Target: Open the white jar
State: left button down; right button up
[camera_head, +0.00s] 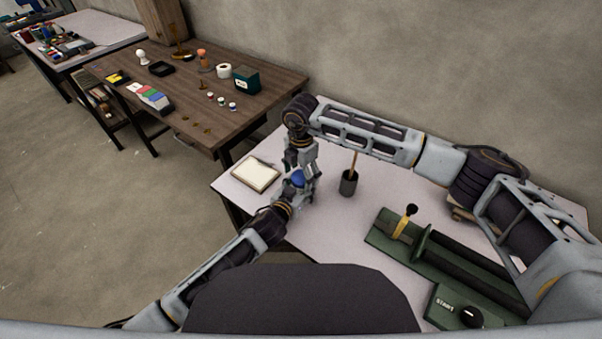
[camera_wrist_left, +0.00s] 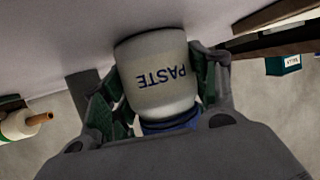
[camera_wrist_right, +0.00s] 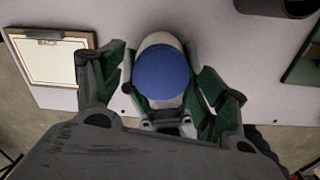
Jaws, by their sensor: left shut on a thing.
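The white jar (camera_wrist_left: 158,75), marked PASTE, is between the fingers of my left gripper (camera_wrist_left: 155,95), which is shut on its body. Its blue lid (camera_wrist_right: 162,75) fills the middle of the right wrist view and shows as a blue patch in the head view (camera_head: 297,179). My right gripper (camera_wrist_right: 162,85) is over the lid, with one finger on each side and a visible gap, so it looks open. In the head view both grippers meet near the table's left part and hide most of the jar.
A clipboard (camera_head: 256,175) lies left of the grippers on the white table (camera_head: 335,225). A dark cup (camera_head: 348,184) with a stick stands to their right. A green device (camera_head: 385,235) with a start button lies further right. A brown table (camera_head: 262,84) holds small items behind.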

jog(key=shift+r, duration=0.15)
jog(key=shift+r, duration=2.1)
jog(key=shift+r, duration=0.1)
jog(key=shift+c, duration=0.3)
jog(key=shift+r+n, duration=1.1)
jog(key=shift+r, duration=0.7)
jog(key=shift+f, duration=0.15)
jog(key=shift+f, duration=3.85)
